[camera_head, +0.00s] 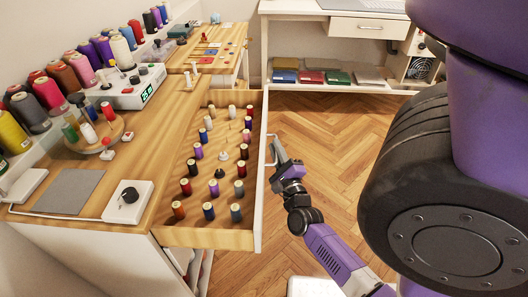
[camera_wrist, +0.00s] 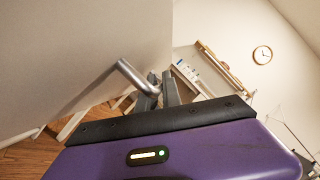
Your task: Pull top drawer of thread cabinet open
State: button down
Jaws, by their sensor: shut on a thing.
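The thread cabinet (camera_head: 90,237) stands at the left with a wooden top and white sides. Its top drawer (camera_head: 259,190) is pulled out to the right, and rows of small thread spools (camera_head: 214,187) show inside. My gripper (camera_head: 274,148) is at the drawer's front, shut on the metal bar handle (camera_wrist: 133,75). In the wrist view the fingers (camera_wrist: 160,92) close around one end of the handle, beside the pale drawer front (camera_wrist: 90,50). The fingertips are small and partly hidden in the head view.
Large thread cones (camera_head: 60,85) and a white device (camera_head: 135,90) stand on the cabinet top. A grey mat (camera_head: 70,190) lies at its near end. The wooden floor (camera_head: 330,130) right of the drawer is clear.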

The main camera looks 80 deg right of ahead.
jog(key=shift+s, duration=0.3)
jog(key=c, duration=1.8)
grip_release()
jog(key=v, duration=0.7)
jog(key=shift+s+a, duration=0.15)
jog(key=shift+a, duration=0.2)
jog(key=shift+s+f, duration=0.1)
jog(key=shift+f, duration=0.05)
